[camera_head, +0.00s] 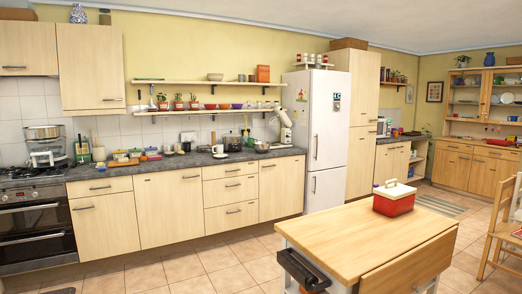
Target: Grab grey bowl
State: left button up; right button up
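A small greyish bowl (215,76) sits on the upper wall shelf, left of the middle of the picture. A silver-grey metal bowl (262,147) stands on the kitchen counter near the fridge. Several small bowls (223,106), some red and some darker, stand on the lower wall shelf. I cannot tell which of these is the task's grey bowl. Neither of my grippers is in view.
A wooden island (365,237) with a red and white box (394,198) stands in front at the right. A white fridge (317,130) stands at the counter's right end. A chair (503,230) is at the right edge. Tiled floor (190,268) lies open before the cabinets.

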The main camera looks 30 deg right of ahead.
aim_at(262, 147)
jog(key=i+u, duration=0.1)
jog(key=i, duration=0.8)
jog(key=i+j+z, duration=0.1)
jog(key=i, duration=0.45)
jog(key=i+j+z, duration=0.1)
jog(key=i, duration=0.45)
jog(key=i+j, duration=0.25)
jog(key=i, duration=0.35)
jog(key=i+l+z, duration=0.15)
jog(key=i+z, duration=0.6)
jog(key=i, duration=0.3)
jog(key=i+j+z, duration=0.15)
jog(key=i+z, duration=0.25)
jog(key=i+j+z, duration=0.35)
jog(key=i, duration=0.25)
jog(key=i+l+z, duration=0.2)
jog(key=i+z, duration=0.25)
jog(key=i, duration=0.45)
jog(key=i+j+z, duration=0.1)
jog(key=i+z, duration=0.35)
jog(key=i, duration=0.45)
